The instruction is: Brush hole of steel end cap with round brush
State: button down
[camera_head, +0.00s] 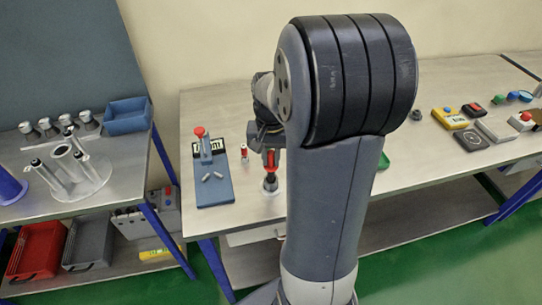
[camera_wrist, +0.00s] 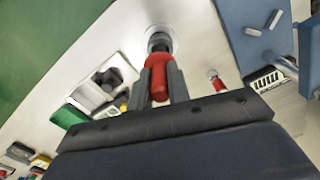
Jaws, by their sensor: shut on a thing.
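My gripper (camera_wrist: 160,70) is shut on the red handle of the round brush (camera_wrist: 158,78). The brush points away from the wrist, and its dark head (camera_wrist: 159,42) lies over a pale round disc (camera_wrist: 174,36), which looks like the steel end cap. In the head view the brush (camera_head: 270,161) hangs upright below my gripper (camera_head: 268,150), with its dark end at the pale disc (camera_head: 272,191) on the bench. The brush head covers the disc's middle, so I cannot tell whether it is inside the hole.
A blue fixture (camera_head: 214,187) with a red knob and two small pale pins stands left of the brush. A small red-topped item (camera_head: 244,152) stands between them. Several boxes and parts, including a yellow one (camera_head: 450,119), lie at the bench's right. My arm hides the bench's middle.

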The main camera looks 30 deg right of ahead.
jog(key=shift+f+b, duration=0.65)
jog(key=shift+f, duration=0.35)
jog(key=shift+r+p, duration=3)
jog(key=shift+r, duration=0.55)
jog(key=shift+w+r+b, duration=0.1)
jog(key=shift+r+b, duration=0.25)
jog(key=shift+r, duration=0.4)
jog(key=shift+f+b, duration=2.25)
jog(key=shift+f, duration=0.4)
jog(key=shift+f, duration=0.15)
